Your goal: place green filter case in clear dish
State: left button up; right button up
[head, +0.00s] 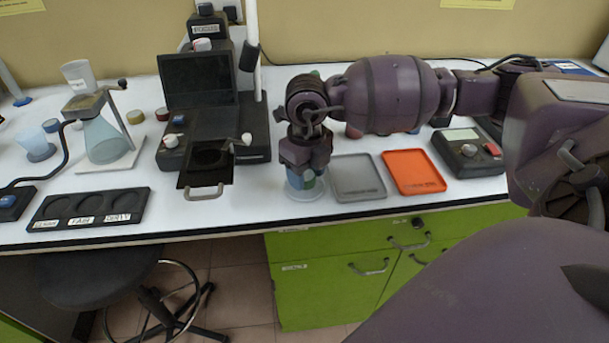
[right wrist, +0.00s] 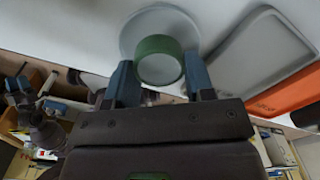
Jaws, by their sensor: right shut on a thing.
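The green filter case (right wrist: 152,44) is a short green ring with a pale face, between the two blue fingertips of my right gripper (right wrist: 159,72) in the right wrist view. In the head view my right gripper (head: 305,181) points down, shut on the case, of which only a little green shows. The clear dish (head: 305,196) is a round, see-through dish on the white bench directly under the gripper. It also shows behind the case in the right wrist view (right wrist: 188,22). I cannot tell whether the case touches the dish. My left gripper is not in view.
A grey tray (head: 358,188) and an orange tray (head: 414,183) lie just right of the dish. A black three-well holder (head: 62,210) lies far left. The bench's front edge is close to the dish.

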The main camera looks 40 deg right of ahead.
jog(key=shift+f, duration=0.5)
jog(key=shift+r, duration=0.1)
jog(key=o, duration=0.9)
